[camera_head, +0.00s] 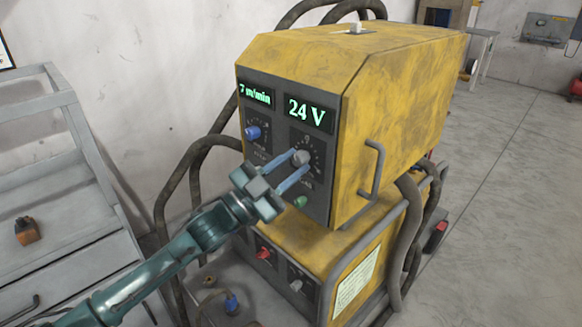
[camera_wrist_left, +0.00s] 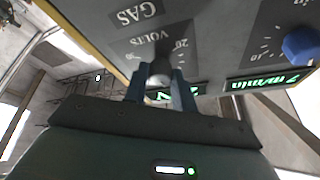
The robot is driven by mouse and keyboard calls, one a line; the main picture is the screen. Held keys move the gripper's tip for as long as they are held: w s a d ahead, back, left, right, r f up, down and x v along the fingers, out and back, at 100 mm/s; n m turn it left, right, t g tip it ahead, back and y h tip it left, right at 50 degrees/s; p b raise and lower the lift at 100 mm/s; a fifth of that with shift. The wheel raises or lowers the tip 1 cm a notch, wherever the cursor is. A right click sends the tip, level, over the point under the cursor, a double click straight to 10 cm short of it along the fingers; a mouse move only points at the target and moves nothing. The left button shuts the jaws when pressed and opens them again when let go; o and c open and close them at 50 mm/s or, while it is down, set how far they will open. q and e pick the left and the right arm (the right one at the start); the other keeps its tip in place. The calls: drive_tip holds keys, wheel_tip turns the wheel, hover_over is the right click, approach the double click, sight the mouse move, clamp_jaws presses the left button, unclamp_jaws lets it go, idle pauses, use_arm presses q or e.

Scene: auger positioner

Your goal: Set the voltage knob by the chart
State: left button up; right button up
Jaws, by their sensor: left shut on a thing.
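The grey voltage knob (camera_head: 300,157) is on the dark front panel of the yellow machine, under a green display (camera_head: 311,113) that reads 24 V. My left gripper (camera_head: 297,169) comes in from the lower left and is shut on this knob, one blue finger on each side. In the left wrist view the knob (camera_wrist_left: 158,76) sits between the fingertips (camera_wrist_left: 159,86), below the VOLTS label. A pale sheet with fine print (camera_head: 356,286) is on the lower yellow unit. It may be the chart, but I cannot read it. My right gripper is not in view.
A blue knob (camera_head: 252,132) sits left of the voltage knob, under a 7 m/min display (camera_head: 256,94). A green button (camera_head: 299,202) is just below my fingers. A handle (camera_head: 373,170) sticks out at right. Thick hoses (camera_head: 172,190) loop at left, beside a grey sloped rack (camera_head: 60,180).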

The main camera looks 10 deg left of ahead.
use_arm(q)
drive_tip(key=shift+a+m+g+h, duration=0.1)
drive_tip(key=shift+m+g+h, duration=0.45)
drive_tip(key=shift+m, duration=1.35)
drive_tip(key=shift+r, duration=0.1)
drive_tip(key=o, duration=1)
drive_tip(key=shift+r+b+v, duration=0.2)
drive_tip(key=shift+b+v, duration=0.8)
drive_tip(key=shift+v, duration=5.6)
drive_tip(key=shift+a, duration=0.1)
